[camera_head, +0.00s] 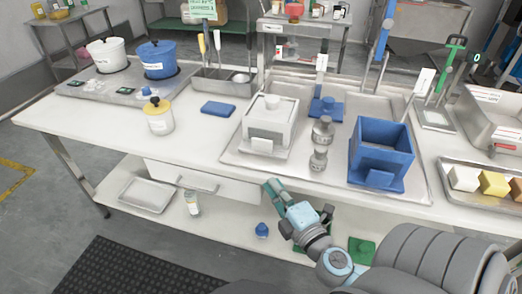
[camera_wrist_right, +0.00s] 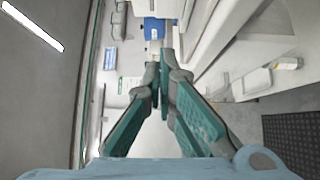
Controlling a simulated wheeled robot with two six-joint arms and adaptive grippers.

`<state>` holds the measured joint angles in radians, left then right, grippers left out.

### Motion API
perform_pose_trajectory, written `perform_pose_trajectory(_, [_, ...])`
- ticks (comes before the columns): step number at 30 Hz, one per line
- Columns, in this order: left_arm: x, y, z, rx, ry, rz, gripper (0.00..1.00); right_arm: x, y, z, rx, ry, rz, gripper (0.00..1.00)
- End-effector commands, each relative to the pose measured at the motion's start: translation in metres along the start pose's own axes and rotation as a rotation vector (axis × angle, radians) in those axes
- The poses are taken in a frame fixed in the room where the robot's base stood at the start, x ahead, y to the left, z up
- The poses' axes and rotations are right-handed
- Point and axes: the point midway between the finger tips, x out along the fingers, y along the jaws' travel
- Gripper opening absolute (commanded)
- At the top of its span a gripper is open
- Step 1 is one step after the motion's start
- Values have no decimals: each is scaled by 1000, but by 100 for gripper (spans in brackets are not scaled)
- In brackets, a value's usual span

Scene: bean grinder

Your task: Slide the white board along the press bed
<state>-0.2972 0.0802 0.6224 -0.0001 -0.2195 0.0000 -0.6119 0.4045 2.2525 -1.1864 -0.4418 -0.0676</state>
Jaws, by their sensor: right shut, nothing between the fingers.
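A white box-shaped press (camera_head: 270,119) with a knob on top stands at the left of a steel tray (camera_head: 232,147) on the white table. A small white board (camera_head: 262,145) sits low at its front face. I cannot tell exactly where the press bed lies under it. My right gripper (camera_head: 272,187) is in front of the table's front edge, below and apart from the board. Its fingers are shut and empty; in the right wrist view the fingertips (camera_wrist_right: 163,62) are close together. My left gripper is not in view.
A blue open box (camera_head: 380,147), a grey grinder-like piece (camera_head: 321,135) and a blue knobbed block (camera_head: 326,106) share the tray. A blue pad (camera_head: 218,109) and a yellow-lidded jar (camera_head: 158,115) are to the left.

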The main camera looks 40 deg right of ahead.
Motion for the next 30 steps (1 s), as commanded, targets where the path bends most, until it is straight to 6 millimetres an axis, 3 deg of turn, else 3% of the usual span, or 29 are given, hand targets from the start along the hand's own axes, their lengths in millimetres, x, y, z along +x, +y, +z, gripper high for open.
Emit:
perform_pose_trajectory(5, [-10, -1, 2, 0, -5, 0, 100, 25, 4, 0, 3, -1, 4, 0])
perform_pose_trajectory(16, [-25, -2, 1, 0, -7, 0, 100, 103, 0, 4, 2, -1, 1, 0])
perform_pose_trajectory(21, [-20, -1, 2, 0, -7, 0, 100, 119, -2, 22, 1, 0, -1, 0])
perform_pose_trajectory(30, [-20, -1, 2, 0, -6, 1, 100, 125, -1, 28, 5, 0, -1, 0])
